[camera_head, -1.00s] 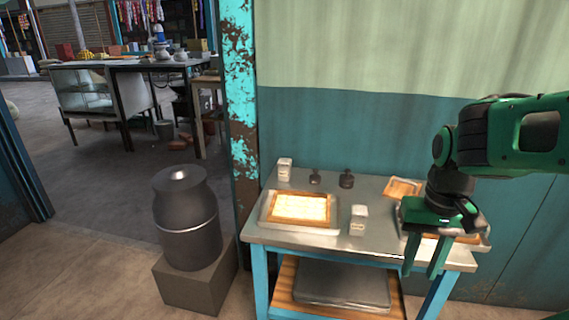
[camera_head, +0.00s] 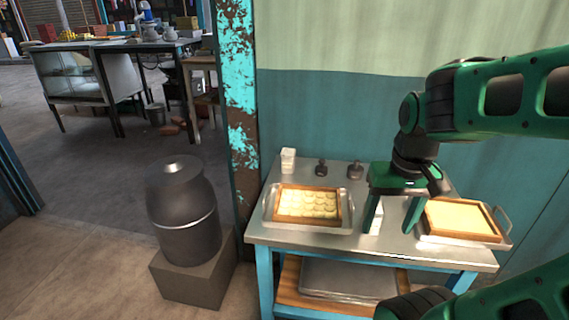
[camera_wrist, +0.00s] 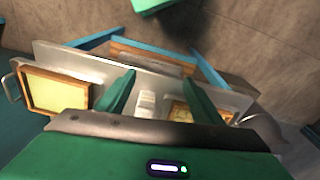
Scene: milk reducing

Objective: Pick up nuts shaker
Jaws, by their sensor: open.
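Two small white shakers stand on the metal table (camera_head: 300,237). One white shaker (camera_head: 288,160) is at the back left corner. The other white shaker (camera_head: 376,219) shows between my gripper's fingers, partly hidden by them. I cannot read their labels, so I cannot tell which holds nuts. My gripper (camera_head: 388,230) is open, fingers pointing down, over the middle of the table. In the wrist view, the nearer shaker (camera_wrist: 146,103) appears between the two spread fingers (camera_wrist: 160,84), apart from both, closer to the left one.
A tray with a wooden frame of pale rounds (camera_head: 308,205) lies left of my gripper. Another tray with a yellow-filled frame (camera_head: 462,219) lies to its right. Two small dark objects (camera_head: 355,170) (camera_head: 321,168) stand at the back. A dark milk can (camera_head: 183,212) stands left of the table.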

